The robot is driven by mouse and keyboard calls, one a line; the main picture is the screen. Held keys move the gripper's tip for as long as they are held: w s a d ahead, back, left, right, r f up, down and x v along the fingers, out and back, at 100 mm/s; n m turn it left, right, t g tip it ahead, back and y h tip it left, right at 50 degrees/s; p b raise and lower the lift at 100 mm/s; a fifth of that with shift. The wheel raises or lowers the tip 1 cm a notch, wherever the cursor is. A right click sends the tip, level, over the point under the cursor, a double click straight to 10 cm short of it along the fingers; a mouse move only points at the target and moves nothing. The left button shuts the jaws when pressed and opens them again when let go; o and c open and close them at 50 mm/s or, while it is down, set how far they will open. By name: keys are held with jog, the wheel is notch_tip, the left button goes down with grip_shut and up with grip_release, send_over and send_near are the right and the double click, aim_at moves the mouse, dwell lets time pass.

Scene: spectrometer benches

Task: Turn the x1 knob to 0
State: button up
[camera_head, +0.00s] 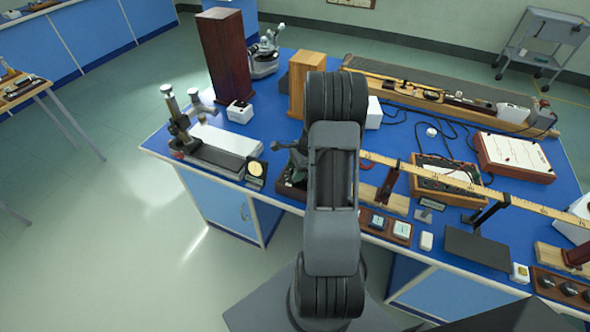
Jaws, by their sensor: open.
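A brown wooden box with a row of round black knobs (568,289) sits at the bottom right corner of the blue bench and is cut by the picture's edge. Its labels are too small to read, so I cannot tell which knob is x1 or where any points. Part of my gripper (290,160) shows just left of my arm, over the bench's front edge. It is open, and its far side is hidden by the arm. A dark wooden box (287,191) lies under it, mostly hidden. I cannot tell whether they touch.
A long yellow rule (470,190) on wooden supports crosses the bench right of my arm. A black plate (476,247) and an open wooden box (448,180) lie near it. A tall brown box (224,55) and a light wooden box (305,80) stand behind.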

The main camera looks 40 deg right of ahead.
jog(key=shift+c, duration=0.5)
jog(key=c, duration=0.8)
jog(key=shift+c, duration=0.2)
